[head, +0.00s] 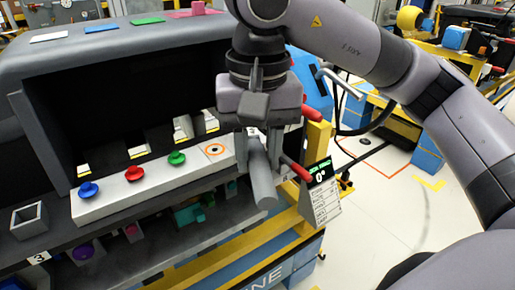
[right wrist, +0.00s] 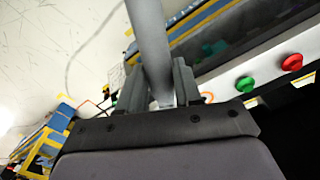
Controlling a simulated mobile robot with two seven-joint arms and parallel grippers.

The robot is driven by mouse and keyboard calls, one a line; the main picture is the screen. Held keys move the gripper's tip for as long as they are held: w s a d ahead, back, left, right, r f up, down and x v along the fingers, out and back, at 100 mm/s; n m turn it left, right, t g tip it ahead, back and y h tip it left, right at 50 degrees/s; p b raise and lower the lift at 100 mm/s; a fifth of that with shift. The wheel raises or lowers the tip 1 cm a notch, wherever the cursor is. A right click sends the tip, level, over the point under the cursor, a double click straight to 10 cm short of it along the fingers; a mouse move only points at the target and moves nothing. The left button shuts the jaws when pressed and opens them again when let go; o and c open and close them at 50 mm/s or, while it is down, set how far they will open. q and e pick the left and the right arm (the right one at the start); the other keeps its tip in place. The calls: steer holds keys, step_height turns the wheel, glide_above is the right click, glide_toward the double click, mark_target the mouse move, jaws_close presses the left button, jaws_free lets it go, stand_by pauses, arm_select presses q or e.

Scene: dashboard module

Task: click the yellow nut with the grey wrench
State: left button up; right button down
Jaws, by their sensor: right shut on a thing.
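The grey wrench (head: 261,178) shows as a thick grey bar in my right gripper (head: 258,150), beside the right end of the white strip. My right gripper is shut on it. In the right wrist view the wrench (right wrist: 149,40) stands up between the two fingers (right wrist: 160,95) and runs out at the top edge; its working end cannot be made out. I cannot pick out the yellow nut in either view. An orange ring with a dark centre (head: 212,150) marks the white strip, just left of the gripper. My left gripper is not in view.
The white strip (head: 117,202) carries a blue knob (head: 88,189), a red knob (head: 135,173) and a green knob (head: 176,158). A small display reading 0° (head: 320,173) and red handles stand right of the gripper. Open floor lies further right.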

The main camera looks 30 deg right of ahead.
steer(key=shift+f+b, duration=0.4)
steer(key=shift+f, duration=0.05)
stand_by(0.4)
steer(key=shift+w+a+f+m, duration=0.1)
steer(key=shift+w+a+m, duration=0.2)
steer(key=shift+a+m, duration=0.3)
steer(key=shift+w+a+m, duration=0.3)
steer(key=shift+a+m, duration=0.25)
steer(key=shift+m, duration=0.05)
stand_by(2.8)
steer(key=shift+w+a, duration=0.15)
steer(key=shift+a, duration=0.05)
stand_by(0.5)
steer(key=shift+s+d, duration=0.25)
steer(key=shift+d, duration=0.15)
steer(key=shift+r, duration=0.2)
step_height(320, 180, up, 6)
steer(key=p, duration=0.4)
steer(key=shift+f+p, duration=0.1)
steer(key=shift+p, duration=0.3)
stand_by(0.4)
